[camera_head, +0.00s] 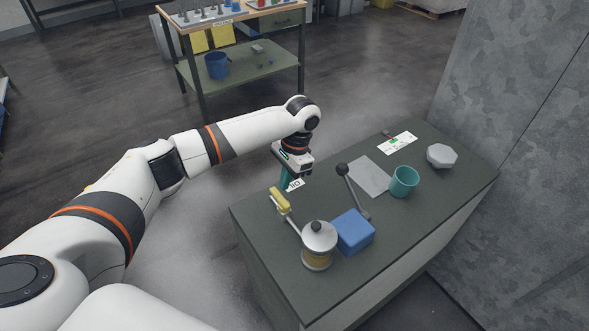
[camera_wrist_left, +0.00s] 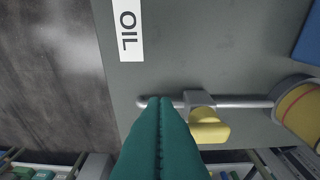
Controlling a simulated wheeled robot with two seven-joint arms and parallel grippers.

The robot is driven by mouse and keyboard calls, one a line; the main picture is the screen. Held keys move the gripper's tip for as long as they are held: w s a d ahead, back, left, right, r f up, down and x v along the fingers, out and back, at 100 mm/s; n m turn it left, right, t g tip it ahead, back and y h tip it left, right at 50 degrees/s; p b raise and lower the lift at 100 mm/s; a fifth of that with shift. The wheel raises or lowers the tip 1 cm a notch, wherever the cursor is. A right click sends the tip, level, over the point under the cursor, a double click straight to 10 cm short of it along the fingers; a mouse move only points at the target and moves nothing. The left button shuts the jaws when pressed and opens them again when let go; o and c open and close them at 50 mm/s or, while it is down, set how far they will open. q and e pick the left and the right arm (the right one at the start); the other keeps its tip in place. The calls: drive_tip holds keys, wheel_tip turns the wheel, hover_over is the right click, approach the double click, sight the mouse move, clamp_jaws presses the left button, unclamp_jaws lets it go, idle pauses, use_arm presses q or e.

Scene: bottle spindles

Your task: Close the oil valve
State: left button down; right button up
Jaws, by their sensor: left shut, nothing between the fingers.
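The oil valve has a yellow handle (camera_head: 281,200) on a thin grey pipe, at the near left part of the cabinet top. In the left wrist view the yellow handle (camera_wrist_left: 208,130) sticks out below the pipe (camera_wrist_left: 245,102). The pipe runs to a round grey-and-yellow canister (camera_head: 318,246). A white label (camera_wrist_left: 128,30) reads OIL. My left gripper (camera_wrist_left: 160,100) has teal fingers, pressed together and empty. Its tips appear close to the pipe's free end, left of the handle and apart from it. In the head view it (camera_head: 286,180) is partly hidden by the wrist. My right gripper is not in view.
On the cabinet top (camera_head: 275,265) are a blue block (camera_head: 355,232), a black-knobbed lever (camera_head: 352,190), a grey plate (camera_head: 370,177), a teal cup (camera_head: 404,182) and a pale octagonal object (camera_head: 441,156). A grey wall stands at right. A workbench is behind.

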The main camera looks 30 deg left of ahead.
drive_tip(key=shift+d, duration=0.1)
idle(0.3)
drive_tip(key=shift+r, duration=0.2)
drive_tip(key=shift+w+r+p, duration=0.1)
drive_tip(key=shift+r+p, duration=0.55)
drive_tip(key=shift+p, duration=0.15)
